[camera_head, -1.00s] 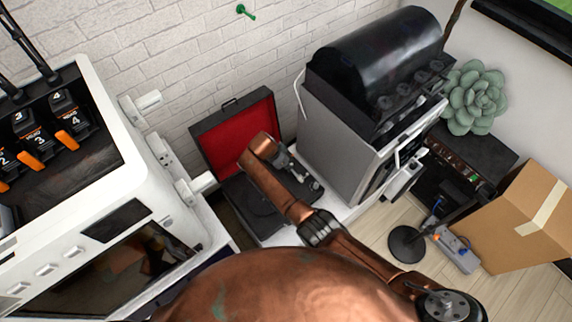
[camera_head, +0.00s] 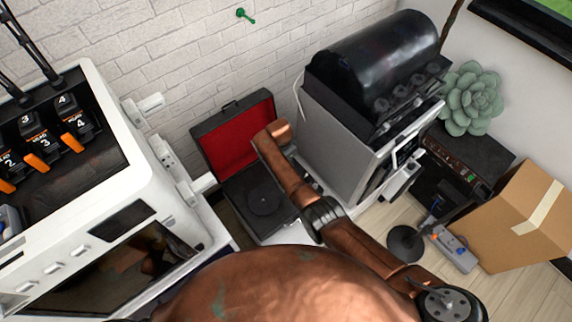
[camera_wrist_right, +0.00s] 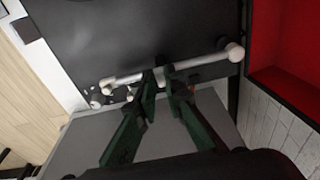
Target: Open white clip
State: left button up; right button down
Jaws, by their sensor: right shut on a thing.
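A black record player (camera_head: 235,195) with a red-lined open lid (camera_head: 228,141) stands by the brick wall. In the right wrist view, its pale tonearm (camera_wrist_right: 205,61) lies across the black deck (camera_wrist_right: 110,35). My right gripper (camera_wrist_right: 159,76) has dark green fingers reaching to the tonearm, with their tips close together on a small white piece, the white clip (camera_wrist_right: 160,79), mostly hidden between them. In the head view my right arm hides the gripper and the clip. My left gripper is in neither view.
A grey machine with a black drum top (camera_head: 375,60) stands close to the right of the record player. A white printer (camera_head: 150,195) stands to the left. A cardboard box (camera_head: 520,215) and a succulent (camera_head: 470,98) are farther right.

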jog(key=shift+w+d+r+g+y+b, duration=0.1)
jog(key=shift+w+d+g+y+b, duration=0.2)
jog(key=shift+g+y, duration=0.45)
jog(key=shift+d+g+y+b, duration=0.3)
jog(key=shift+g+y+b, duration=0.15)
jog(key=shift+y+b, duration=0.4)
jog(key=shift+r, duration=0.1)
jog(key=c, duration=2)
grip_release()
jog(key=shift+w, duration=0.1)
jog(key=v, duration=0.3)
jog(key=s+a+v, duration=0.1)
jog(key=v, duration=0.5)
jog(key=shift+s+a+r, duration=0.15)
jog(key=shift+a+r, duration=0.15)
jog(key=shift+r, duration=0.35)
